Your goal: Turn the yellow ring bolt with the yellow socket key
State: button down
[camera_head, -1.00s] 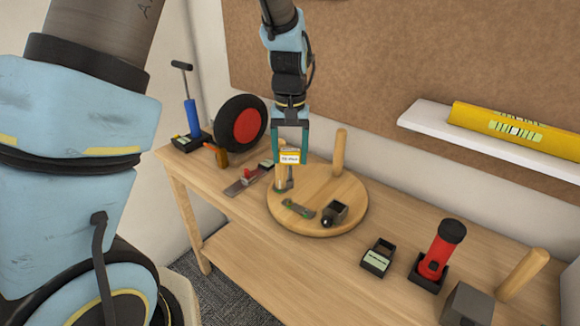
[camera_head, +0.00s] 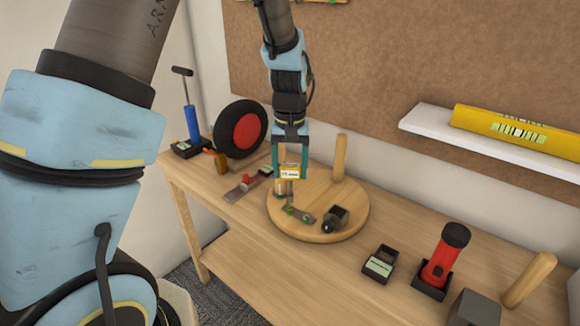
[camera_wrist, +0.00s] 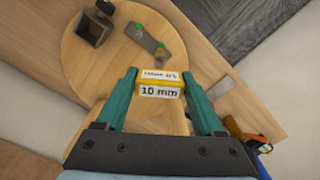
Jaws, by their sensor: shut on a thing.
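The yellow socket key (camera_head: 291,172) is held upright between the two teal fingers of my gripper (camera_head: 290,174). In the wrist view its yellow head (camera_wrist: 160,90), with a white label reading "10 mm", sits between the fingertips of my gripper (camera_wrist: 160,84). Its lower shaft points down over the left part of the round wooden board, close to a grey metal plate (camera_head: 299,216) with green-marked spots. The plate also shows in the wrist view (camera_wrist: 148,40).
The round board (camera_head: 345,226) carries a wooden peg (camera_head: 339,157) and a dark hollow block (camera_head: 337,216). A red-faced wheel (camera_head: 241,129) and blue pump (camera_head: 192,124) stand left. A red flashlight (camera_head: 444,256) and small black box (camera_head: 380,264) stand right. Bare bench lies in front.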

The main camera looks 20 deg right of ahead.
jog(key=shift+f+b, duration=0.65)
jog(key=shift+f, duration=0.8)
jog(key=shift+r+n+p, duration=0.2)
jog(key=shift+n+p, duration=0.2)
jog(key=shift+n, duration=0.2)
jog(key=n+p, duration=0.2)
jog(key=n, duration=0.2)
jog(key=n+p, duration=0.1)
jog(key=n, duration=0.1)
jog(key=shift+d+n, duration=0.15)
jog(key=shift+n, duration=0.25)
jog(key=shift+f+n, duration=0.15)
jog(key=shift+n, duration=1.15)
jog(key=shift+m, duration=0.5)
jog(key=shift+r, duration=2.3)
